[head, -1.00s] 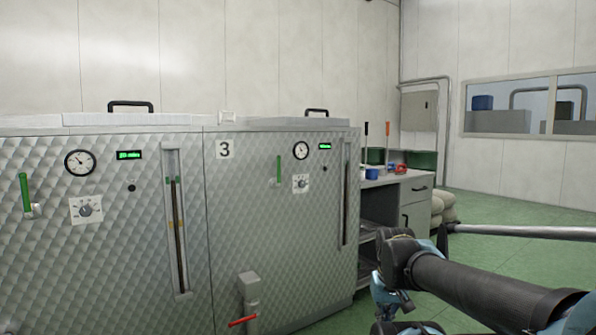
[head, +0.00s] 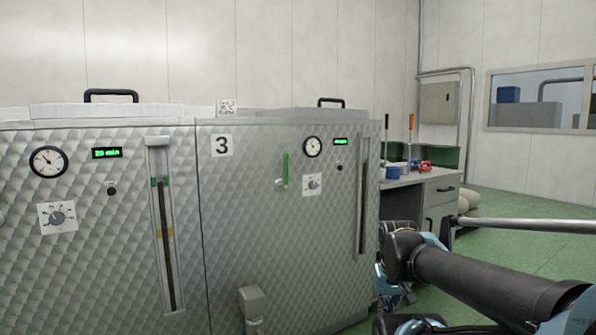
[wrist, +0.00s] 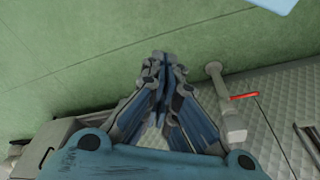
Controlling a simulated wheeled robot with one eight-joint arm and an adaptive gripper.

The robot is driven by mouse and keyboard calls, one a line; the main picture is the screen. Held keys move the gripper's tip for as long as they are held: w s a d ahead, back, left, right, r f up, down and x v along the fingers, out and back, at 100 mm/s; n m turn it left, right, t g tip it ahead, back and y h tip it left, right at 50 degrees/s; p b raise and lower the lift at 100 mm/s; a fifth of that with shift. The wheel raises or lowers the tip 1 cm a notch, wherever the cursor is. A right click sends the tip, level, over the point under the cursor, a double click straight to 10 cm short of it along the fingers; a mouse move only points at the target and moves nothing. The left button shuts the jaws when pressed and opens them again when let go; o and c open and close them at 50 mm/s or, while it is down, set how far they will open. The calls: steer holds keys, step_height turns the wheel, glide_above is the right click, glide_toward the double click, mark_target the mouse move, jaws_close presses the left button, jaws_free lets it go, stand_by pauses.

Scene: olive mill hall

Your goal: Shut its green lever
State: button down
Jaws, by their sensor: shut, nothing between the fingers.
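A green lever (head: 285,168) stands upright on the quilted metal front of the machine marked 3 (head: 222,146), with a pale pivot at its foot. My gripper (wrist: 160,62) is shut and empty in the wrist view, pointing over the green floor beside a machine front. In the head view my arm reaches in from the lower right, and its blue parts are low, right of machine 3 and well apart from the lever. The lever does not show in the wrist view.
A valve with a red handle (wrist: 243,96) sticks out low from the machine front, close to my gripper. A second machine with a gauge (head: 48,161) stands at left. A workbench (head: 440,188) with blue and red items stands behind my arm. Green floor is open at right.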

steer(key=w+a+r+m+t+y, duration=0.15)
steer(key=w+a+r+y, duration=0.25)
steer(key=w+a+r, duration=0.5)
steer(key=w+a+r+m+t+y, duration=0.15)
steer(key=w+a+r+y, duration=0.3)
steer(key=w+r, duration=0.55)
steer(key=w+a+r+m+t+y, duration=0.1)
steer(key=w+r, duration=0.5)
steer(key=w, duration=0.7)
steer(key=w+r+m+t+y, duration=0.4)
steer(key=w+r+t, duration=0.1)
steer(key=w, duration=0.8)
steer(key=shift+w+a+r, duration=0.35)
steer(key=shift+r, duration=0.15)
